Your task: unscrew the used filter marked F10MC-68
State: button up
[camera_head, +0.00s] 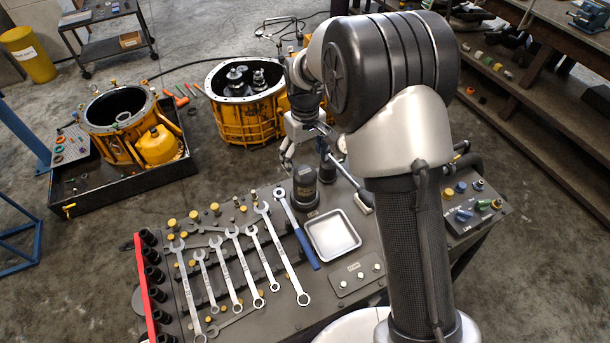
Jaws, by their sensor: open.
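My gripper (290,158) hangs from my arm near the back edge of the tool bench, with its fingers pointing down and open. A dark cylinder (305,188) with a small yellowish label stands upright on the bench just below and right of the fingertips; I see clear space between them. It looks like a filter canister, but its marking is too small to read. A second dark upright part (327,168) stands behind it, partly hidden by my arm. I cannot read F10MC-68 anywhere.
The bench holds several wrenches (240,270), a blue-handled ratchet (297,230), an empty metal tray (332,236) and a control panel (474,206). Yellow housings (250,118) stand on the floor behind, one (120,125) in a black tray (105,190). Open floor lies between.

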aim_at(305, 171)
jog(key=m+b, duration=0.1)
jog(key=m, duration=0.6)
jog(key=shift+m+b, duration=0.3)
notch_tip(305, 171, down, 8)
jog(key=b, duration=0.3)
jog(key=shift+r+b, duration=0.25)
jog(key=shift+b, duration=0.05)
jog(key=c, duration=1.7)
jog(key=n+p, duration=0.1)
jog(key=n, duration=0.3)
jog(key=shift+n, duration=0.4)
jog(key=shift+c, duration=0.3)
jog(key=shift+n, duration=0.9)
jog(key=shift+n+p, duration=0.3)
jog(key=shift+n, duration=1)
